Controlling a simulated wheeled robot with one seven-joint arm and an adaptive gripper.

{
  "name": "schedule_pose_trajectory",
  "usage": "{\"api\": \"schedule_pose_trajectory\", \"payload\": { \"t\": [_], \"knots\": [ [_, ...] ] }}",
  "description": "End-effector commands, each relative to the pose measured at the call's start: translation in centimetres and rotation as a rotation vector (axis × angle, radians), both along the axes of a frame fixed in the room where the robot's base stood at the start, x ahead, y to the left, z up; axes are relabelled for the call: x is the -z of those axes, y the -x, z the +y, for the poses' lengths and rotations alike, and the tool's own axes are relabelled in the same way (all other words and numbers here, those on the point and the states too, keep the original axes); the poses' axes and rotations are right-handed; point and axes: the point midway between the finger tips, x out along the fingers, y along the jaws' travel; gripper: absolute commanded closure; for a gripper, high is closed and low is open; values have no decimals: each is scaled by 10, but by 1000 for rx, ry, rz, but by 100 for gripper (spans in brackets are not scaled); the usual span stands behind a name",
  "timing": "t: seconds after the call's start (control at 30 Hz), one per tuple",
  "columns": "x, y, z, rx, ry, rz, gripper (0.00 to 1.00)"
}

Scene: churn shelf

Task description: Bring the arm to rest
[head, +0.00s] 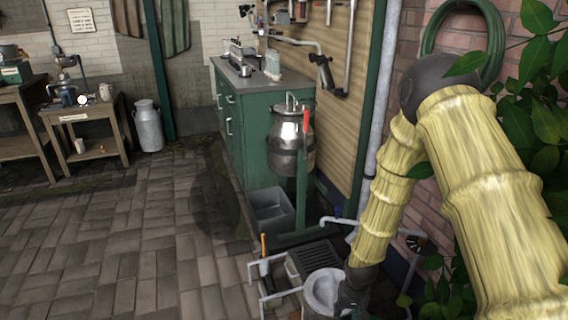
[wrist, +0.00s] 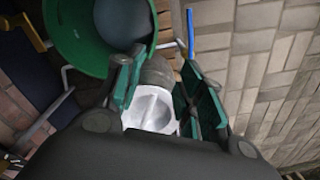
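My arm, in a yellow sleeve, reaches down the right side of the head view. My gripper (head: 350,298) is at the bottom, beside a round grey metal vessel (head: 322,287) that the frame edge cuts off. In the wrist view my gripper (wrist: 158,85) has its two green-padded fingers spread apart. A pale metal piece with a grey rounded part (wrist: 156,74) shows between and beyond the fingers. I cannot tell whether the fingers touch it.
A green cabinet (head: 231,125) with a steel churn (head: 291,140) beside it stands behind. A grey bin (head: 268,210), rails and a dark slatted crate (head: 314,256) are close by. A brick wall and leaves (head: 545,120) crowd the right. Open paving (head: 110,240) lies left.

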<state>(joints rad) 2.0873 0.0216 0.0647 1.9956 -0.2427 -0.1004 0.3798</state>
Motion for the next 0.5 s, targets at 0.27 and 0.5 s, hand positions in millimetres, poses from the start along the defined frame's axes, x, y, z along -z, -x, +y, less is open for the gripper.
{"api": "schedule_pose_trajectory", "payload": {
  "t": [0.27, 0.5],
  "knots": [
    [79, 85, -2, -18, -31, 12, 62],
    [139, 189, -14, -38, -30, 5, 62]
  ]
}}
